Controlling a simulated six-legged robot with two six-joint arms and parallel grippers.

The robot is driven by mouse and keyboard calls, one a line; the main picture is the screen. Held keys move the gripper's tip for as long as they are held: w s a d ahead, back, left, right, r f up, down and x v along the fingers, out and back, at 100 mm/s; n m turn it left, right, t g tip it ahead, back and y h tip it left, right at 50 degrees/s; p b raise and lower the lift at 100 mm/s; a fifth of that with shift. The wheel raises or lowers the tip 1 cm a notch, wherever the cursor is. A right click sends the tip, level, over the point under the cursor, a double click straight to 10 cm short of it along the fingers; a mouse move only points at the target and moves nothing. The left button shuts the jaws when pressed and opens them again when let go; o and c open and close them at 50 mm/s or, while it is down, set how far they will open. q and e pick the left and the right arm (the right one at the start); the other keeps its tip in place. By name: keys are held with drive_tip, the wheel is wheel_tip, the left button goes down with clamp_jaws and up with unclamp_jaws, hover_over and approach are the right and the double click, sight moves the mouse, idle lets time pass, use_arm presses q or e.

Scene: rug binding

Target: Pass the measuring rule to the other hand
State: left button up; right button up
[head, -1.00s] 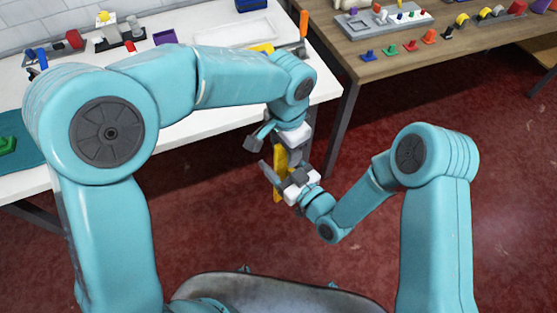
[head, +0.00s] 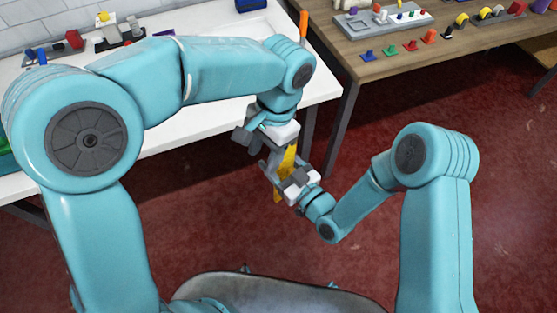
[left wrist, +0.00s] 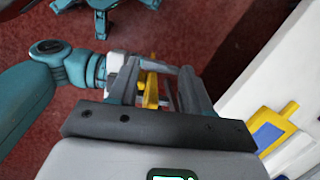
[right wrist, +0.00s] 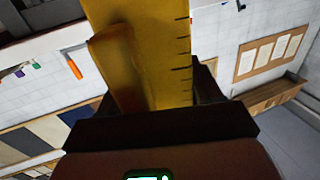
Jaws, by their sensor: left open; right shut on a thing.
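The measuring rule (head: 288,160) is a yellow strip with dark tick marks. It stands steeply between my two grippers in the head view and fills the upper middle of the right wrist view (right wrist: 155,45). My right gripper (head: 283,177) is shut on it. My left gripper (head: 262,150) is open, close above the right one. In the left wrist view the rule (left wrist: 151,90) shows between the left fingers (left wrist: 160,85), with the right gripper alongside. I cannot tell whether the left fingers touch it.
A white table (head: 225,125) lies behind my left arm, with small coloured parts at its far edge. A wooden table (head: 400,75) with a grey tray (head: 383,20) and several coloured pieces stands at the upper right. Open red floor surrounds the grippers.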

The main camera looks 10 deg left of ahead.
use_arm(q)
drive_tip(key=s+a+f+n+t+h, duration=0.1)
drive_tip(key=s+f+n+h, duration=0.2)
drive_tip(key=f, duration=1.1)
drive_tip(key=s+a+f+n+t+h, duration=0.1)
drive_tip(key=s+f+n, duration=0.5)
drive_tip(key=f, duration=0.9)
drive_tip(key=s+a+h, duration=0.1)
drive_tip(key=s, duration=0.2)
drive_tip(key=shift+s+f+h, duration=0.15)
drive_tip(key=shift+s+h, duration=0.15)
drive_tip(key=shift+h, duration=0.1)
drive_tip(key=shift+a, duration=0.1)
